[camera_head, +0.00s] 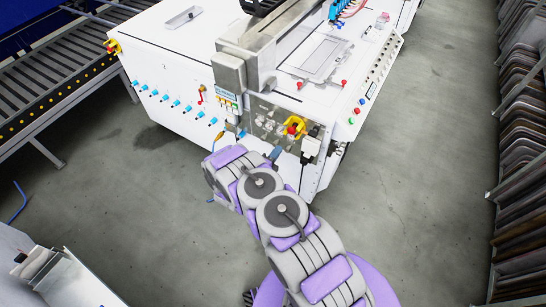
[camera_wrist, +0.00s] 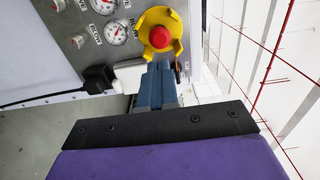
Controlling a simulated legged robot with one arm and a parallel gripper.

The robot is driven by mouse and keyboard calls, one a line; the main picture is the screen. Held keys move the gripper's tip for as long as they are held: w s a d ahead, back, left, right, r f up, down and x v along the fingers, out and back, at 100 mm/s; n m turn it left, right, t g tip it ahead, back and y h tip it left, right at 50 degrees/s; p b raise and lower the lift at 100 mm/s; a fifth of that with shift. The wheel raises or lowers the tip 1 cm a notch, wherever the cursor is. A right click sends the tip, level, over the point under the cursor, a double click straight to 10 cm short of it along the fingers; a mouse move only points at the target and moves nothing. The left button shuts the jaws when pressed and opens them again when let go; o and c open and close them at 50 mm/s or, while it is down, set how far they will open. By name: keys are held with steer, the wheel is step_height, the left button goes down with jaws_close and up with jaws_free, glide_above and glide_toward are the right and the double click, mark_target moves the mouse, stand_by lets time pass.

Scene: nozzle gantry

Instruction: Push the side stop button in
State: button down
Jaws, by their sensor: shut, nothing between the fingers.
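A red stop button (camera_wrist: 160,37) in a yellow guard (camera_wrist: 148,18) sits on the grey gauge panel in the wrist view. In the head view the red button (camera_head: 293,129) and its yellow guard (camera_head: 299,121) are on the machine's near side panel. My gripper (camera_wrist: 158,68) is shut and empty. Its blue fingertips lie just below the button in the wrist view, close to the guard's lower edge; I cannot tell whether they touch. In the head view my gripper (camera_head: 275,153) is small and partly hidden, below and left of the button. Whether the button is pressed cannot be told.
Gauges (camera_wrist: 115,32) and knobs are left of the button, with a black plug (camera_wrist: 98,77) and cable below. Another red-and-yellow button (camera_head: 114,46) is on the machine's far left corner. A conveyor (camera_head: 50,85) stands left and a rack (camera_head: 520,150) right. Floor between is clear.

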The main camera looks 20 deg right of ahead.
mark_target(290, 131)
steer(key=b+x, duration=0.2)
steer(key=x, duration=0.7)
steer(key=shift+w+d, duration=0.1)
steer(key=shift+w+d+p, duration=0.4)
steer(key=shift+w+d, duration=0.05)
steer(key=shift+d, duration=0.15)
steer(key=shift+d+r, duration=0.1)
steer(key=shift+r, duration=0.1)
steer(key=shift+w, duration=0.15)
